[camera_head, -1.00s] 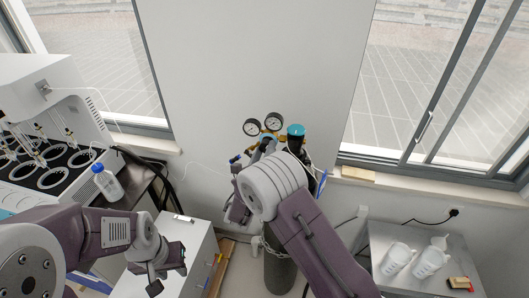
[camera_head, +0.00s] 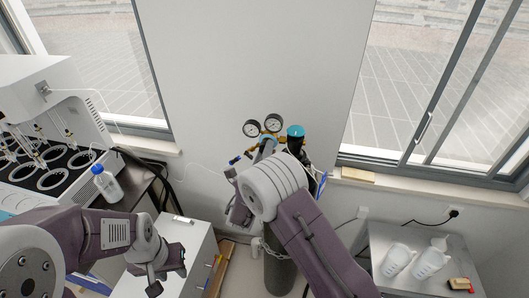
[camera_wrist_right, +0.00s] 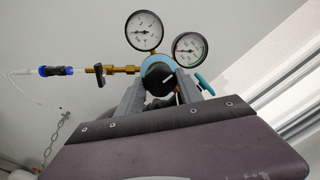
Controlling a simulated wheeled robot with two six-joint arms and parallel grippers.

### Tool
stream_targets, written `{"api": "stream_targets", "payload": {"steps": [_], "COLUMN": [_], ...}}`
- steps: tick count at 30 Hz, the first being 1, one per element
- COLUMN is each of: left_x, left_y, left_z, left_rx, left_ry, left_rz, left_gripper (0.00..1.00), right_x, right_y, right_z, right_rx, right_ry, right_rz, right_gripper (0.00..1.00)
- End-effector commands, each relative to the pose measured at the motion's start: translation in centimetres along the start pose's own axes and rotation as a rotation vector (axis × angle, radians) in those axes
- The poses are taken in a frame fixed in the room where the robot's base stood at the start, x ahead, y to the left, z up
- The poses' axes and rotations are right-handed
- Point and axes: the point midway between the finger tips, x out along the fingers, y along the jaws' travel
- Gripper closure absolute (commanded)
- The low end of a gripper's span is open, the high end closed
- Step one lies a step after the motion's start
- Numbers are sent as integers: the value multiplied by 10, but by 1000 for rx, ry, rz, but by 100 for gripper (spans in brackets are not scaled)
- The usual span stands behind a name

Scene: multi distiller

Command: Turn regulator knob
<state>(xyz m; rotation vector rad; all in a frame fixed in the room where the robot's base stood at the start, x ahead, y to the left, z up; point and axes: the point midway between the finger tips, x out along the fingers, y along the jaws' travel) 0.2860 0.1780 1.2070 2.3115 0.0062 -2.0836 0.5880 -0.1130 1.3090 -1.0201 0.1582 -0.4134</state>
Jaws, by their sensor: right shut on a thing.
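The regulator (camera_head: 264,139) with two round gauges sits on top of a dark gas cylinder (camera_head: 279,272) against the wall. In the right wrist view the regulator body (camera_wrist_right: 153,62) is light blue with brass fittings. Its black regulator knob (camera_wrist_right: 160,82) has a white mark and faces the camera. My right gripper (camera_wrist_right: 159,86) has one finger on each side of the knob and is shut on it. In the head view my right wrist hides the knob and fingertips. My left gripper (camera_head: 170,267) hangs at lower left, away from the regulator; its jaw opening is unclear.
A white multi-position distiller (camera_head: 45,100) and a blue-capped bottle (camera_head: 107,183) stand at left. A white cabinet (camera_head: 195,240) is below my left gripper. A metal table (camera_head: 385,235) with white jugs (camera_head: 398,260) stands at right. A blue-ended hose fitting (camera_wrist_right: 57,70) projects left of the regulator.

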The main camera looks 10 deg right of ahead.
Motion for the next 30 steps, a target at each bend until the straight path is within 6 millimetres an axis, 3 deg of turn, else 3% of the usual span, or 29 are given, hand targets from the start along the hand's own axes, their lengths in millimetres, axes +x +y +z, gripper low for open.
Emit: {"api": "stream_targets", "payload": {"steps": [4, 5, 7, 17, 24, 30], "left_x": [0, 0, 0, 2, 32, 44], "left_y": [0, 0, 0, 0, -1, -1], "left_z": [0, 0, 0, 0, 3, 5], "left_rx": [0, 0, 0, 0, 0, 0], "left_ry": [0, 0, 0, 0, 0, 0], "left_rz": [0, 0, 0, 0, 0, 0], "left_gripper": [64, 64, 64, 64, 64, 64], "right_x": [0, 0, 0, -2, -50, -84], "right_y": [-1, -1, -1, 1, 6, 3], "right_z": [1, 1, 1, 0, -2, 0], "right_rx": [2, 2, 2, 2, 4, 3], "right_ry": [-1, -1, -1, -1, -5, -3], "right_rz": [-2, -2, -2, 0, 1, 0], "right_gripper": [98, 54, 35, 35, 35, 35]}}
